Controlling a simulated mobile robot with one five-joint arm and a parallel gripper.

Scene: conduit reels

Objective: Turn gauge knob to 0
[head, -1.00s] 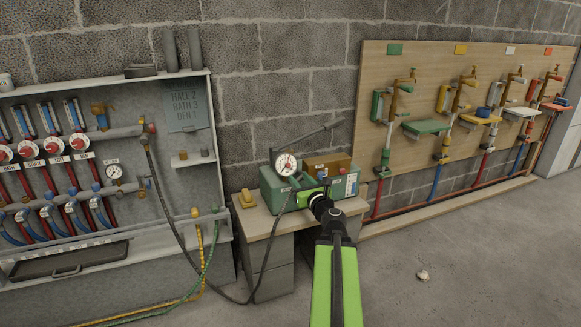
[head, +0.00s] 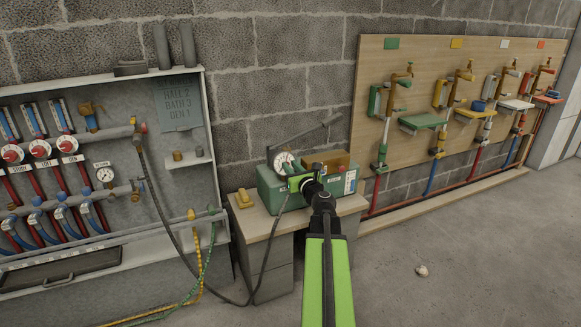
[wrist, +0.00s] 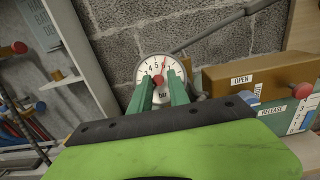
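The round white gauge (head: 284,159) stands on the green pump box (head: 268,190) on the small desk. In the wrist view the gauge (wrist: 150,64) faces me, with numbers round its dial, a red needle pointing up and slightly right, and a small red knob (wrist: 158,79) at its centre. My gripper (head: 293,178) is in front of the gauge. Its two green fingers (wrist: 159,83) are apart, with the red knob and a strip of dial showing between their tips. The fingers hide the lower sides of the dial; I cannot tell whether they touch the knob.
A brown block labelled OPEN (wrist: 245,80) and a RELEASE label (wrist: 299,115) are right of the gauge. A lever handle (head: 305,136) extends behind it. A manifold cabinet (head: 206,130) is left, a tap board (head: 373,55) right. Floor at right is mostly clear.

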